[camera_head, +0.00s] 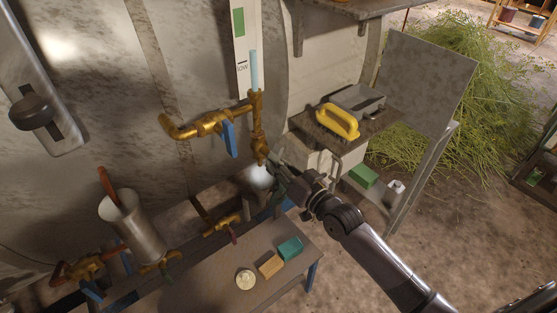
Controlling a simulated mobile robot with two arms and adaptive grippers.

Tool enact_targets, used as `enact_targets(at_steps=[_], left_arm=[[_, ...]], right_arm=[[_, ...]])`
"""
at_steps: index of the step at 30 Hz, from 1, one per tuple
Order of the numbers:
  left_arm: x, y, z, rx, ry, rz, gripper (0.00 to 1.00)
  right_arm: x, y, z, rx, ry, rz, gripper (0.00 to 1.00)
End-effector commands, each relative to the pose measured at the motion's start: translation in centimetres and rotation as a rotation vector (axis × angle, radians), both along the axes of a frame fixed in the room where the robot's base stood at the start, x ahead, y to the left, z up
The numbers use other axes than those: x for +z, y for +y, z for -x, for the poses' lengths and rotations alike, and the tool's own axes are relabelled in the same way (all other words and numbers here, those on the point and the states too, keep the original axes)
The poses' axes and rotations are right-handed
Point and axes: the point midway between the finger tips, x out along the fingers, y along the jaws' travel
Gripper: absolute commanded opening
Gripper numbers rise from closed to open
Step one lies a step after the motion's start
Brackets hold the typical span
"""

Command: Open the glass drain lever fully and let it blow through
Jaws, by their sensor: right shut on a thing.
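The gauge glass (254,70) stands upright against a white plate (242,35), with pale blue showing in it. Brass fittings run below it, with a blue lever (229,138) hanging down from the left-hand branch. The brass drain fitting (261,145) points down at the bottom of the glass. My right gripper (275,172) is shut right beside the drain's lower end, on what appears to be the drain lever, mostly hidden by the fingers. A whitish patch (260,177), perhaps steam, shows just under the drain outlet. My left gripper is not in view.
A low bench (225,288) below carries a teal block (290,248), a tan block (270,265) and a round cream thing (245,280). A metal cylinder (135,225) and more brass valves (222,224) are at left. A yellow-handled brush (338,122) lies on a shelf at right.

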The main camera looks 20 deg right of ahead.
Motion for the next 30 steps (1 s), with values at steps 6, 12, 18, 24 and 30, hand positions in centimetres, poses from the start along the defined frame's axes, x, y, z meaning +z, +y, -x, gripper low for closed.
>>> enact_targets(at_steps=[6, 12, 18, 24, 30], left_arm=[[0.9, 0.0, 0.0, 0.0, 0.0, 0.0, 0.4], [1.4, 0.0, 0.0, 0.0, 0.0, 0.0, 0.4], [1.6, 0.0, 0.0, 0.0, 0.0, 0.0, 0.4], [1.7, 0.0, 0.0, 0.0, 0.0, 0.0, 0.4], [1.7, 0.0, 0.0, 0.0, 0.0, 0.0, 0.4]], right_arm=[[0.0, 0.0, 0.0, 0.001, -0.058, 0.172, 0.0], [0.0, 0.0, 0.0, 0.0, -0.102, 0.29, 0.0], [-0.1, 0.0, 0.0, 0.001, -0.127, 0.362, 0.0], [-0.1, 0.0, 0.0, 0.0, -0.14, 0.395, 0.0], [-0.1, 0.0, 0.0, 0.0, -0.143, 0.401, 0.0]])
